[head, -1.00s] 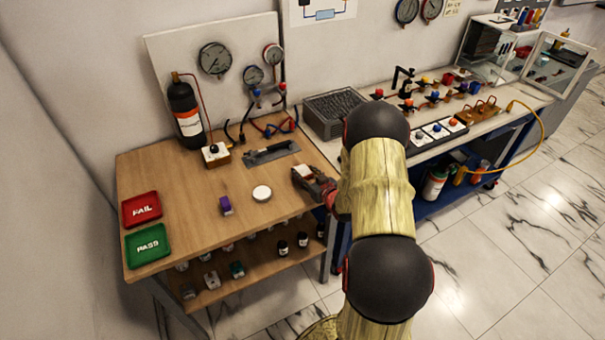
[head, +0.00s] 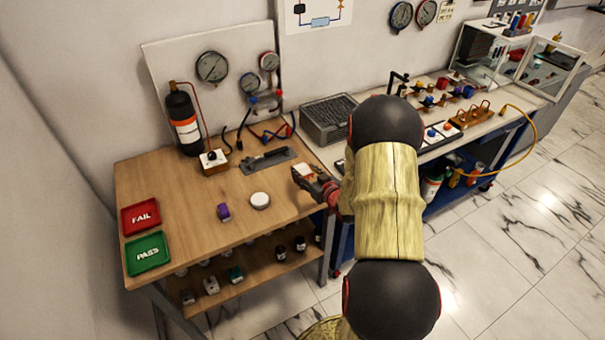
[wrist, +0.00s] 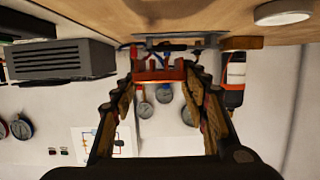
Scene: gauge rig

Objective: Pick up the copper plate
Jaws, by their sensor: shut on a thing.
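My gripper (head: 306,174) is at the right end of the wooden bench, near its edge, in the head view. It is shut on a small piece with a pale top and brownish edge. In the wrist view my gripper (wrist: 160,84) has its two fingers on either side of a reddish copper-coloured plate (wrist: 158,70) with notched edges. The fingers hide the plate's sides. My arm hides part of the area to the right. Whether the plate touches the bench top I cannot tell.
The wooden bench (head: 180,193) carries a white disc (head: 260,200), a purple item (head: 223,212), a grey fixture (head: 267,161), a red FAIL tray (head: 140,216) and a green PASS tray (head: 147,253). A black bottle (head: 183,118) stands at the back. A grey box (head: 329,119) stands right.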

